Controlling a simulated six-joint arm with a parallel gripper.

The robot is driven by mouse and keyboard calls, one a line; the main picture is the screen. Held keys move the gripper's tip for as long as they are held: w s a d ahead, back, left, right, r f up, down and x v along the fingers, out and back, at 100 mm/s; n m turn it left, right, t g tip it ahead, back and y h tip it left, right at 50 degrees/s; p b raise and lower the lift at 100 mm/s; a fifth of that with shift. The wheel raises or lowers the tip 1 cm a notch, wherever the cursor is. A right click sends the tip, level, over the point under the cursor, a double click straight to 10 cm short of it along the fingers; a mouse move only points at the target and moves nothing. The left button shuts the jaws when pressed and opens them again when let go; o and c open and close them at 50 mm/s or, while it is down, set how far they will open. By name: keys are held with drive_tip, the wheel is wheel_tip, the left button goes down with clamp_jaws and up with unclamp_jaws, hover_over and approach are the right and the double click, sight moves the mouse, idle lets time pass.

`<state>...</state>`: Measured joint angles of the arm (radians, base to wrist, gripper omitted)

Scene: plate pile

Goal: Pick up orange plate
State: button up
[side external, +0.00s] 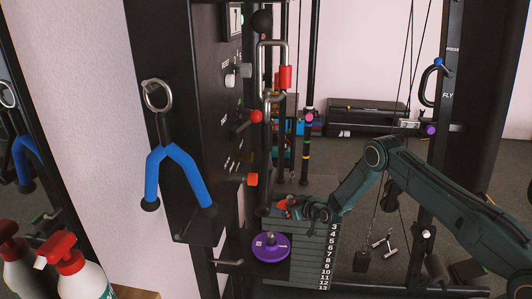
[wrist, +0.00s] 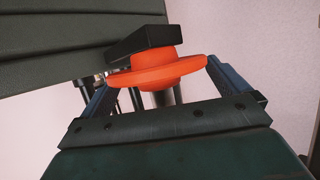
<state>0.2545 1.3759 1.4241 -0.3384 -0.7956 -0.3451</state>
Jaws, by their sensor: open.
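The orange plate (wrist: 185,74) is a round disc with a raised hub, seen nearly edge-on in the wrist view. My gripper (wrist: 160,80) is open, with one finger on each side of the plate. The fingers lie close to its left and right rims; I cannot tell whether they touch. A dark block (wrist: 145,41) covers part of the plate's hub. In the side external view the orange plate (side external: 281,205) is small and partly hidden by my gripper (side external: 290,208), above the weight stack.
The numbered weight stack (side external: 312,255) stands under my gripper, with a purple plate (side external: 271,247) beside it. The black machine column (side external: 180,110) with a blue strap handle (side external: 165,165) is to the left. Spray bottles (side external: 75,272) stand at the lower left.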

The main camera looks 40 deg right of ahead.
drive_tip(key=c, duration=0.9)
drive_tip(key=shift+r, duration=0.1)
drive_tip(key=shift+c, duration=1)
drive_tip(key=shift+r, duration=0.15)
wheel_tip(320, 180, up, 20)
drive_tip(key=shift+a+f, duration=0.1)
drive_tip(key=shift+f, duration=0.1)
drive_tip(key=s+a+f+n+y, duration=0.1)
drive_tip(key=s+a, duration=0.2)
drive_tip(key=a, duration=0.2)
drive_tip(key=s+a+f+n+y, duration=0.2)
drive_tip(key=s+a, duration=0.2)
drive_tip(key=a, duration=0.2)
drive_tip(key=s+a+f+n+g+y, duration=0.1)
drive_tip(key=s+a+f+y, duration=0.1)
drive_tip(key=s+a, duration=0.2)
drive_tip(key=shift+s+a+f, duration=0.15)
drive_tip(key=shift+a, duration=1.1)
